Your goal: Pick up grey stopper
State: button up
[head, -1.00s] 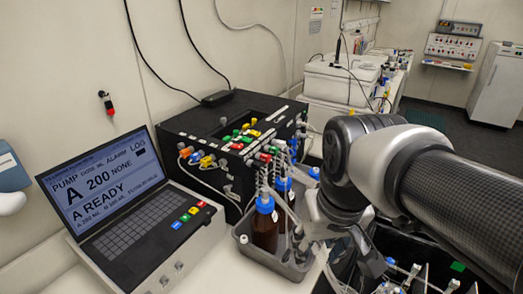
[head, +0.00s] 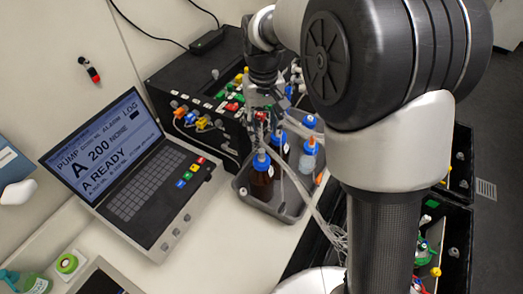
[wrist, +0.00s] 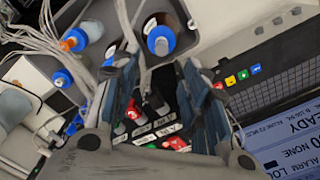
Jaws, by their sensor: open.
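A small grey stopper-like piece (head: 215,74) stands on top of the black pump box (head: 165,75) in the head view. Another grey piece (head: 174,104) is among the coloured connectors on the box's front edge. I cannot tell which is the grey stopper. My gripper (head: 262,108) points down at the right part of the box, near the tubing and bottles, right of both grey pieces. In the wrist view my gripper (wrist: 163,92) is open. Red, green and white-labelled parts (wrist: 155,118) show between and below its fingers; I make out no grey stopper there.
A grey tray (head: 243,200) holds bottles with blue caps, including a brown bottle (head: 262,180), close beside my gripper. Thin tubes run around them. An open laptop-like console (head: 125,160) stands at left. Dark crates (head: 455,230) are at lower right. The white bench front is mostly clear.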

send_over(262, 151)
notch_tip(262, 151, down, 5)
jog(key=shift+w+d+f, duration=0.1)
jog(key=shift+d, duration=0.05)
jog(key=shift+f+b, duration=0.4)
jog(key=shift+f, duration=2.5)
jog(key=c, duration=0.9)
